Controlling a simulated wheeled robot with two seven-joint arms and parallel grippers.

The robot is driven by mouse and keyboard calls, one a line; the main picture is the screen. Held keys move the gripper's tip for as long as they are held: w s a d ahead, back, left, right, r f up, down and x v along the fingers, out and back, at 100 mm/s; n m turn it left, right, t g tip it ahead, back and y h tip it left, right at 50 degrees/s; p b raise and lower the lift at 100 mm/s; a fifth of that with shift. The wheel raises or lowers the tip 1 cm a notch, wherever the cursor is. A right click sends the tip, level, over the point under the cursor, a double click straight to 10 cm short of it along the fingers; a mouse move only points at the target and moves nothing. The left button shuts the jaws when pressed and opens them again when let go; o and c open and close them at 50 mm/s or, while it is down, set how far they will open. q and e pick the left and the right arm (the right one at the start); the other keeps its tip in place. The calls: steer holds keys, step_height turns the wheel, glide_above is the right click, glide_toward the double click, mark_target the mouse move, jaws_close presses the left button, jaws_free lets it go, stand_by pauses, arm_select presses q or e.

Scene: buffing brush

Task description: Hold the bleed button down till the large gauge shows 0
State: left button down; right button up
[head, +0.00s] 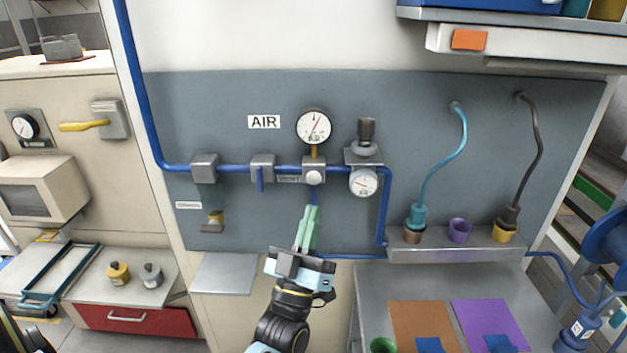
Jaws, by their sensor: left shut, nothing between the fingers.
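My left gripper (310,210) has green fingers, shut and empty, pointing up. Its fingertips show just below the button, and a gap shows between them in the picture. My right gripper is not in view.
A smaller gauge (363,182) and a dark regulator knob (366,131) sit right of the button. A lever valve (262,168) is on its left. A shelf (455,248) with cups and hoses juts out at right.

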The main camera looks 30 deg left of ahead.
mark_target(314, 177)
arm_select(q)
steer(key=w+a+b, duration=0.2)
steer(key=w+a, duration=0.2)
steer(key=w, duration=0.3)
steer(key=shift+a, duration=0.15)
steer(key=shift+b, duration=0.3)
stand_by(1.7)
steer(key=shift+w+a, duration=0.2)
steer(key=shift+w, duration=0.1)
